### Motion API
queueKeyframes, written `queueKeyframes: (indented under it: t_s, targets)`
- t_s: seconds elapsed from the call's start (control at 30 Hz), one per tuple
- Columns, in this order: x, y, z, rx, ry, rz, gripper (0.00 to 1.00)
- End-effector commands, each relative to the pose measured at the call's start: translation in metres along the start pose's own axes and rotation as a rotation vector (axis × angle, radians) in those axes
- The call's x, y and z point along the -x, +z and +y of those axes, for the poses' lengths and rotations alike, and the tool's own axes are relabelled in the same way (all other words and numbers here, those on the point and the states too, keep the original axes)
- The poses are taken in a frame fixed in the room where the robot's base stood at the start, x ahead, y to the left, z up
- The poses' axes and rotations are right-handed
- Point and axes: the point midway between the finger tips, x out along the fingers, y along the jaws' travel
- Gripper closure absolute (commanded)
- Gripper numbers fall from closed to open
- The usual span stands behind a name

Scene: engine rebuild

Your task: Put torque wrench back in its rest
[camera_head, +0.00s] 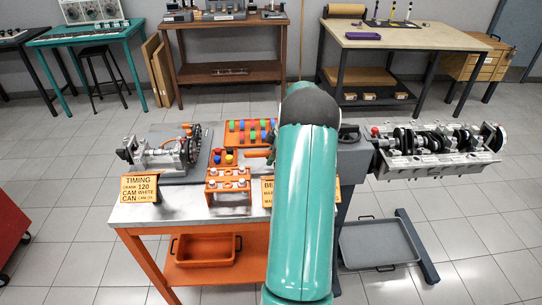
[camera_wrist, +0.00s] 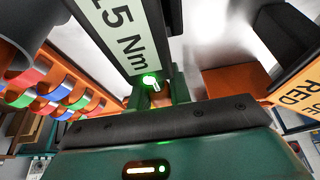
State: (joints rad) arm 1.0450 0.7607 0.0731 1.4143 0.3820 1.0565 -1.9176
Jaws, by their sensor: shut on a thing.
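My gripper (camera_wrist: 160,95) shows in the wrist view, shut at the near end of a dark tool with a pale label reading "5 Nm" and a green light, which I take as the torque wrench (camera_wrist: 122,35). Its far end runs out of the top of the picture. In the head view my teal arm hides the gripper and most of the wrench. I cannot make out the rest for certain; an orange block (camera_wrist: 235,82) stands right of the gripper in the wrist view.
The metal workbench (camera_head: 150,212) carries an engine model (camera_head: 165,150), an orange rack with coloured pieces (camera_head: 240,132), an orange stand (camera_head: 228,183) and a yellow timing sign (camera_head: 139,190). A crankshaft assembly (camera_head: 440,145) is at right. Coloured rings (camera_wrist: 55,98) are close at left in the wrist view.

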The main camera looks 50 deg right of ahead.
Motion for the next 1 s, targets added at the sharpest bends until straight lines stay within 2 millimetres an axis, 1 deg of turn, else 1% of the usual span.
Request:
queueKeyframes:
  t_s: [1.0]
  targets:
    - [-0.012,0.005,0.000,0.000,0.001,0.000,1.00]
